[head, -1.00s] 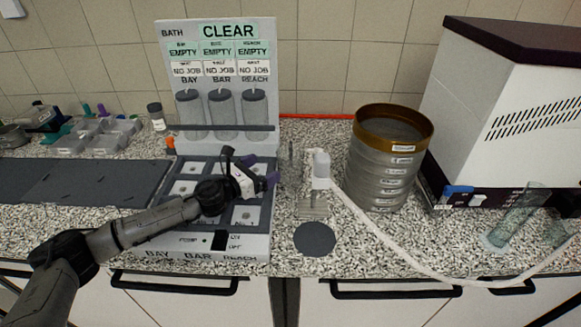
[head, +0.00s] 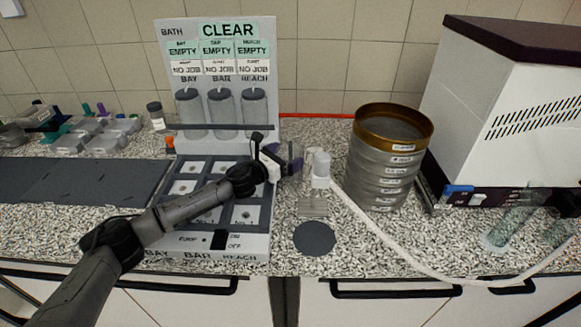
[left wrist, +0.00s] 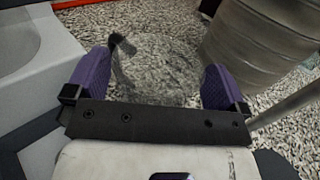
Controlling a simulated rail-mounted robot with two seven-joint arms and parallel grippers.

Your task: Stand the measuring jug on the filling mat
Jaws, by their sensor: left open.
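The measuring jug is a clear vessel (left wrist: 160,68) with a dark piece at its upper left, seen in the left wrist view. It stands on the speckled bench between the two purple fingers of my left gripper (left wrist: 160,88). The fingers are apart, one on each side of it, and contact cannot be made out. In the head view my left gripper (head: 284,160) is at the right edge of the bath panel and hides most of the jug. The filling mat, a dark round disc (head: 314,238), lies bare on the bench in front. My right gripper is not in view.
A sieve stack (head: 385,165) with a brown rim stands right of the gripper. A white spout (head: 320,172) with a pale hose is close beside it. The bath panel (head: 225,240) is on the left. A white machine (head: 500,110) and a clear cylinder (head: 510,225) are at right.

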